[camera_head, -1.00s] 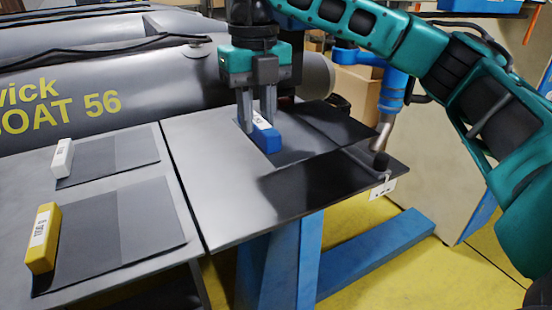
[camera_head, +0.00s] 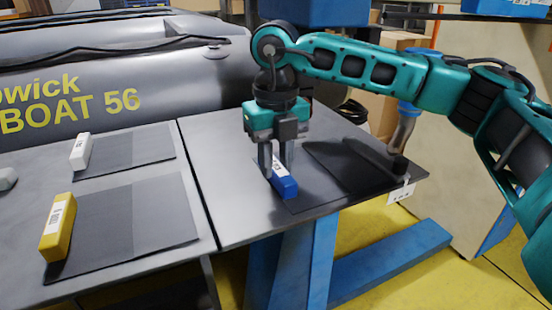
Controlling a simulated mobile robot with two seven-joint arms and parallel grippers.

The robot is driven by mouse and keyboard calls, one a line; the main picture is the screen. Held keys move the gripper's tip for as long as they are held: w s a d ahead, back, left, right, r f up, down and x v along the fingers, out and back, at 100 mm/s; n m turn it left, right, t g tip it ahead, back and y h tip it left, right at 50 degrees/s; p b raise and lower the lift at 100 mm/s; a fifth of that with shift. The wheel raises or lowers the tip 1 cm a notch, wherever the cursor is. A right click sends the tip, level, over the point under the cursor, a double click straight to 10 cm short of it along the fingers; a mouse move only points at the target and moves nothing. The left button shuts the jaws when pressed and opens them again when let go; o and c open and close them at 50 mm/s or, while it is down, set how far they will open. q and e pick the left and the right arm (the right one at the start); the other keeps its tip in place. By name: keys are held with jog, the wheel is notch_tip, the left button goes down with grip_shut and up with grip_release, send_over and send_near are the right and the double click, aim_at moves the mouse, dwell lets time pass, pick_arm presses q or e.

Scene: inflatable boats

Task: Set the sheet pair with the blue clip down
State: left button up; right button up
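The blue clip (camera_head: 286,187) with a white label sits at the left end of its dark sheet pair (camera_head: 340,178), over the right-hand grey table. The sheets look flat on the table top or very close to it; I cannot tell which. My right gripper (camera_head: 277,168) points down from above, with one finger on each side of the clip, and looks shut on it. The fingers hide the clip's far end. My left gripper does not show.
Sheet pairs with a white clip (camera_head: 80,152) and a yellow clip (camera_head: 58,228) lie on the left table (camera_head: 30,205). A grey boat (camera_head: 170,75) stands behind. A tool with a metal nozzle (camera_head: 404,132) and a white tag (camera_head: 401,193) are at the right table's edge.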

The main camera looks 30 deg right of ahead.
jog(key=o, duration=0.4)
jog(key=shift+r, duration=0.1)
jog(key=shift+r, duration=0.3)
notch_tip(320, 180, up, 12)
jog(key=shift+f+p, duration=0.25)
jog(key=shift+p, duration=0.9)
